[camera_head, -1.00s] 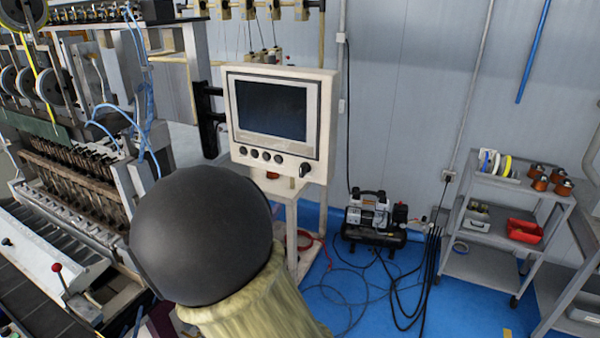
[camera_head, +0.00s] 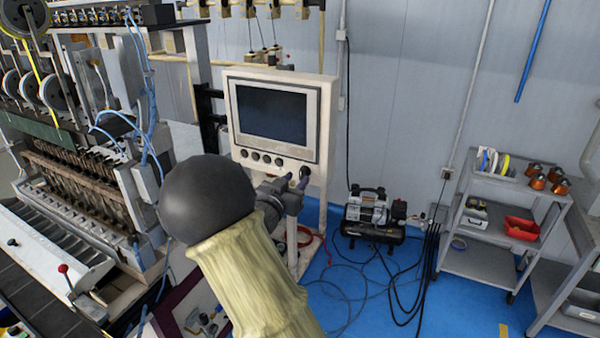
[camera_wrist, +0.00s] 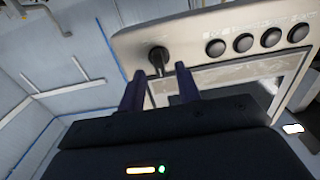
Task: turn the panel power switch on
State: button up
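The control panel (camera_head: 232,112) is a cream box with a dark screen, standing on a post. Its black rotary power switch (camera_head: 305,171) is at the lower right of the face, right of a row of round black buttons. In the wrist view the switch (camera_wrist: 158,57) shows between and just beyond the tips of my two fingers. My gripper (camera_wrist: 160,72) is open, its fingers apart with a gap around the line of the switch. In the head view my gripper (camera_head: 294,180) is at the panel's lower right corner, close to the switch. I cannot tell whether it touches.
Round black buttons (camera_wrist: 215,47) sit beside the switch. The winding machine (camera_head: 80,190) stands at the left. A compressor (camera_head: 372,213) with hoses and cables lies on the blue floor at the right. A grey cart (camera_head: 480,262) stands further right.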

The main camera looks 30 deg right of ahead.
aim_at(300, 175)
jog(key=shift+p+x, duration=0.3)
jog(key=shift+x, duration=1.25)
jog(key=shift+a, duration=0.1)
grip_shut()
